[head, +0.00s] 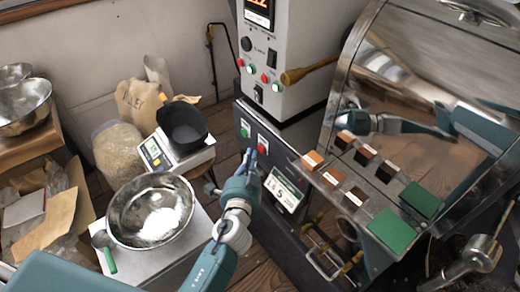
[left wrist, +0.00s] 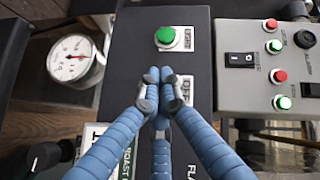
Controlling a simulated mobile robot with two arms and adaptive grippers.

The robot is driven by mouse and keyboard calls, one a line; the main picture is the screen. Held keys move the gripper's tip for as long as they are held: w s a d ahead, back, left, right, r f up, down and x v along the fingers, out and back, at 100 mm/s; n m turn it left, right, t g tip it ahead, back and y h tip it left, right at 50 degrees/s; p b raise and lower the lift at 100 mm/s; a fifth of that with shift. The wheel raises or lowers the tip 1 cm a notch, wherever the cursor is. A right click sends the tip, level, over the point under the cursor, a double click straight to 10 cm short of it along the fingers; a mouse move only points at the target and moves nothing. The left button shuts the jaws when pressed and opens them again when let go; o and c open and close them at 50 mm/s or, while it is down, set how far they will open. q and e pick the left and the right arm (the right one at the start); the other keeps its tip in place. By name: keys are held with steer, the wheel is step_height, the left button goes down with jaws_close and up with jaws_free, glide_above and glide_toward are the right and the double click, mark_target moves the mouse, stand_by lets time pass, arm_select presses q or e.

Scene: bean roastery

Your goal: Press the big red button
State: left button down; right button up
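The big red button (head: 262,147) sits on the front of a dark cabinet in the head view, with a white label by it. A green button (head: 245,132) is up and left of it; it also shows in the left wrist view (left wrist: 173,38). My left gripper (head: 251,157) is close beside the red button in the head view; I cannot tell whether it touches. In the left wrist view its blue fingers (left wrist: 158,88) are drawn together, empty, over the partly covered OFF label (left wrist: 185,90). The red button is hidden there behind the fingers.
A grey control panel (head: 283,40) with small red and green buttons stands above the cabinet. A shiny metal machine (head: 370,65) with sample blocks is at the right. A steel bowl (head: 130,212) and a scale (head: 160,155) with a black container are at the left.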

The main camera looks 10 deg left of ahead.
arm_select(q)
steer(key=shift+s+a, duration=0.8)
steer(key=shift+s, duration=0.2)
steer(key=shift+s+a, duration=0.75)
steer(key=shift+s, duration=0.2)
steer(key=s+d+f+n+g+h+p, duration=0.1)
steer(key=s+f+g+p, duration=0.15)
steer(key=s+f, duration=0.4)
steer(key=s+f+n+g+p, duration=0.1)
steer(key=s+f+g+p, duration=0.2)
steer(key=f, duration=0.6)
steer(key=s+d+f+n+g+h+p, duration=0.15)
steer(key=s+f+p, duration=0.25)
steer(key=f, duration=0.4)
steer(key=s+a+f+n+g+p, duration=0.1)
steer(key=s+a+f+g+p, duration=0.1)
steer(key=s, duration=0.9)
steer(key=s+a+f+n+g+p, duration=0.1)
steer(key=s+f, duration=0.4)
steer(key=s, duration=0.6)
steer(key=s+a+f+n+g+p, duration=0.2)
steer(key=s+f+g+p, duration=0.1)
steer(key=s, duration=0.9)
steer(key=shift+a+f+n+g+p, duration=0.35)
steer(key=shift+g+p, duration=0.35)
steer(key=shift+g, duration=0.5)
steer(key=shift+w+y, duration=0.1)
steer(key=shift+y, duration=0.15)
